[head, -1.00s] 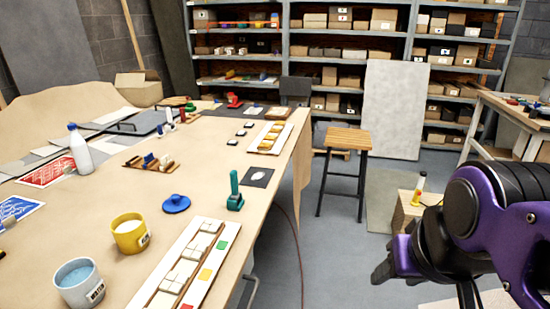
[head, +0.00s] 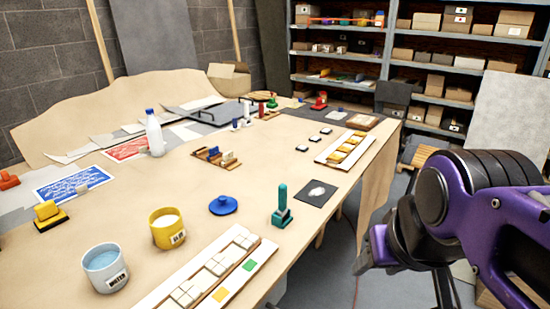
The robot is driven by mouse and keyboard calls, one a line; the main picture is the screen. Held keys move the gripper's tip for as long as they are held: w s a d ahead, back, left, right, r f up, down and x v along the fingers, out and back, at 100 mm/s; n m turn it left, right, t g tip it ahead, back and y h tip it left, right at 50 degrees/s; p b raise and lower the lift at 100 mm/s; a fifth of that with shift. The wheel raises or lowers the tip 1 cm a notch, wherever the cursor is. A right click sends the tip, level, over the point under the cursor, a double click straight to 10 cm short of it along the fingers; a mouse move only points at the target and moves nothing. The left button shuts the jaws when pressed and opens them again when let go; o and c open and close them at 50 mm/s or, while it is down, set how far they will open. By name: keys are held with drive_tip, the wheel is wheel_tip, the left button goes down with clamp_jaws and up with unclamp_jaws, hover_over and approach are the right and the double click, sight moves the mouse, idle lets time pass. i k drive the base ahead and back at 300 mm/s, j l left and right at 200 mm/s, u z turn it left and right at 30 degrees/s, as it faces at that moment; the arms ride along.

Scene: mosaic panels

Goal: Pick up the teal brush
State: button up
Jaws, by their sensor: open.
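The teal brush (head: 281,208) stands upright near the right edge of the long table, with a tall rounded handle over a blocky base. It is next to a black square card with a white patch (head: 316,194). My gripper (head: 363,260) is at the right of the view, out beyond the table's edge, to the right of the brush and apart from it. It is open, seen from behind and the side, and nothing shows in it. Its fingertips are partly hidden by its own dark body.
On the table (head: 110,220) are a blue round lidlike piece (head: 223,205), a yellow cup (head: 167,228), a light-blue cup (head: 105,267), and a tile strip (head: 220,268) in front of the brush. A white bottle (head: 154,134) stands farther back. Shelves (head: 425,45) line the back wall.

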sight(283, 211)
drive_tip(key=i+l+u, duration=0.3)
drive_tip(key=l+u, duration=0.25)
drive_tip(key=i+l+u, duration=0.3)
drive_tip(key=l, duration=0.15)
drive_tip(key=l+u, duration=0.3)
